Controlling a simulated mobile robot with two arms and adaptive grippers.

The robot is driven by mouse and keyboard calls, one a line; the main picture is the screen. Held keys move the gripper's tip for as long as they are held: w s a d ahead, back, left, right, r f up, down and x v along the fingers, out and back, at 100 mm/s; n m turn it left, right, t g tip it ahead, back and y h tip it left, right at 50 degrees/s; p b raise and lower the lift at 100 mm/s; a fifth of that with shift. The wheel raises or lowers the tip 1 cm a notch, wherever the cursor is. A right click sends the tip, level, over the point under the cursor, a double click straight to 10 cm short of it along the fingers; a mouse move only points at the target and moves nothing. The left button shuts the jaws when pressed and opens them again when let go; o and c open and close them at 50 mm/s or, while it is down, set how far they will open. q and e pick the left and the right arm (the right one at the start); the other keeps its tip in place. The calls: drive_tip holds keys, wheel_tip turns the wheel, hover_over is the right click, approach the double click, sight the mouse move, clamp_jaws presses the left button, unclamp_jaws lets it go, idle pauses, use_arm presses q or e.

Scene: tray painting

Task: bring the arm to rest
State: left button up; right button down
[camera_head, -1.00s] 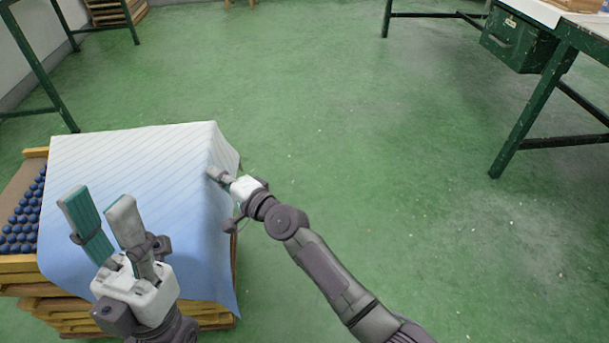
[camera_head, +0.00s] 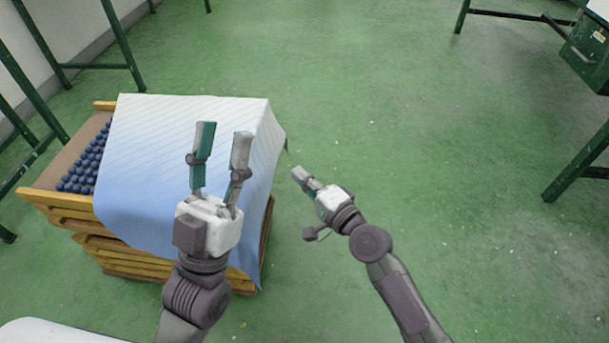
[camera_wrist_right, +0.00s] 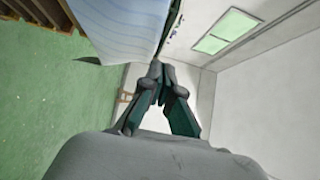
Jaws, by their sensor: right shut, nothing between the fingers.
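My right gripper (camera_head: 299,174) is in the middle of the head view, just right of the cloth, with bare floor below it. Its fingertips meet with nothing between them; it also shows in the right wrist view (camera_wrist_right: 160,72). My left gripper (camera_head: 222,130) is in front of the cloth in the head view. Its two fingers point up and stand apart, with nothing between them.
A blue and white striped cloth (camera_head: 150,150) drapes over a stack of wooden trays (camera_head: 120,262) holding dark blue balls (camera_head: 85,165). Green metal table legs (camera_head: 582,160) stand at the right and upper left. The green floor (camera_head: 400,100) is clear between.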

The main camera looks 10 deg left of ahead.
drive_tip(key=shift+s+d, duration=0.3)
drive_tip(key=shift+d, duration=0.05)
